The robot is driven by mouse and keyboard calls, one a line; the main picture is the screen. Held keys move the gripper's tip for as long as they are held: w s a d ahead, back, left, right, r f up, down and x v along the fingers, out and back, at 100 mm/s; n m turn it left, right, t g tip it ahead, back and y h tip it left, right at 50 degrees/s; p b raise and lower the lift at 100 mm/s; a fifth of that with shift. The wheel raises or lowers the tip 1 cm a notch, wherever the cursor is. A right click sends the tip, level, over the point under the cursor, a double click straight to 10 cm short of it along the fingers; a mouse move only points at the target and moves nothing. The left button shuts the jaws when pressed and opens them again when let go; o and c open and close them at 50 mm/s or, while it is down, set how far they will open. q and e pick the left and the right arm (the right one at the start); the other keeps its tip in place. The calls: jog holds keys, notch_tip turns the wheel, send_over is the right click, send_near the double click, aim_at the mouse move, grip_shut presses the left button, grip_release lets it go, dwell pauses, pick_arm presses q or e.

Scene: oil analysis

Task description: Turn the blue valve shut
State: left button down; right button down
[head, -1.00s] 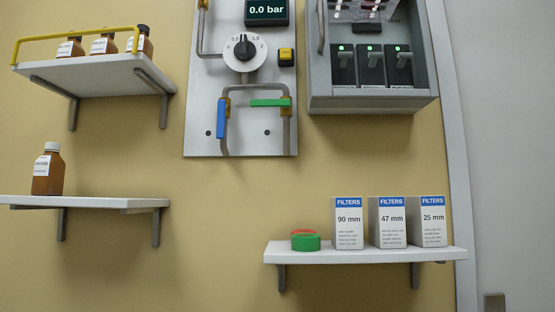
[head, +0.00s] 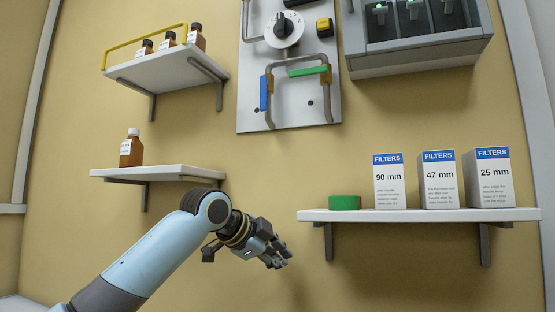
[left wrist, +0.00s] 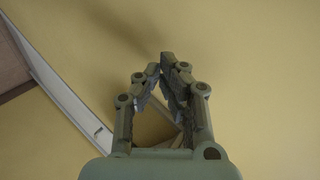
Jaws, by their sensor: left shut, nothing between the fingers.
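The blue valve (head: 264,93) is a blue lever handle on the left pipe of the wall panel (head: 291,115) in the head view. Its handle points up and down, along the pipe. A green valve handle (head: 308,71) lies nearly level to its right. My left gripper (head: 279,258) is below the panel, well under the blue valve and apart from it. It is shut and empty. In the left wrist view its fingers (left wrist: 163,68) are close together against the yellow wall. My right gripper does not show.
Brown bottles stand on two shelves at left, the lower shelf (head: 160,173) above my left arm. A grey cabinet (head: 415,55) hangs right of the panel. The wall below the panel is clear.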

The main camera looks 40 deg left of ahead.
aim_at(265, 94)
pick_arm(q)
jog(key=s+d+r+m+t, duration=0.1)
jog(key=s+r, duration=0.3)
jog(key=r, duration=0.7)
jog(key=s+d+r+m+t, duration=0.1)
jog(key=s+r+m+t, duration=0.2)
jog(key=r, duration=0.8)
jog(key=s+d+r+m+t+p, duration=0.1)
jog(key=s+d+r+m+t, duration=0.1)
jog(key=s+r, duration=0.4)
notch_tip(265, 94, up, 6)
jog(key=shift+f+h, duration=0.1)
jog(key=shift+h, duration=0.3)
jog(key=w+a+p, duration=0.2)
jog(key=w, duration=0.7)
jog(key=shift+a, duration=0.4)
jog(key=shift+s, duration=0.1)
